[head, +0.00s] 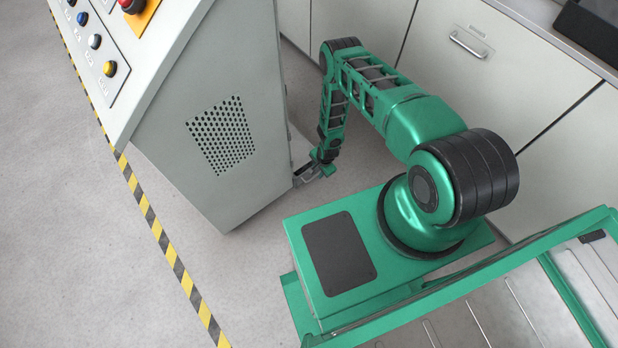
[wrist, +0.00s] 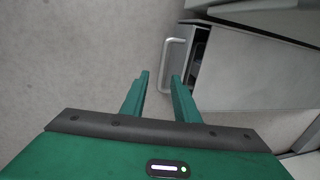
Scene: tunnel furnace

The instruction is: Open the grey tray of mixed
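A grey tray or drawer front (wrist: 190,62) shows edge-on at the side of a grey cabinet in the wrist view. A silver bar handle (wrist: 166,62) stands out from its left side. A narrow dark gap with a small bluish thing shows just behind the front. My gripper (wrist: 160,76) is open, with its two green fingers apart near the handle's lower part. I cannot tell whether a finger touches the handle. In the head view, my gripper (head: 318,171) is low beside the cabinet's right edge, and the tray is mostly hidden.
The grey console cabinet (head: 215,140) with buttons and a vent stands left of my arm. Pale drawer cabinets (head: 475,75) line the back right. Open floor lies left, with a yellow-black tape line (head: 165,240). A green-framed rack (head: 555,265) is at lower right.

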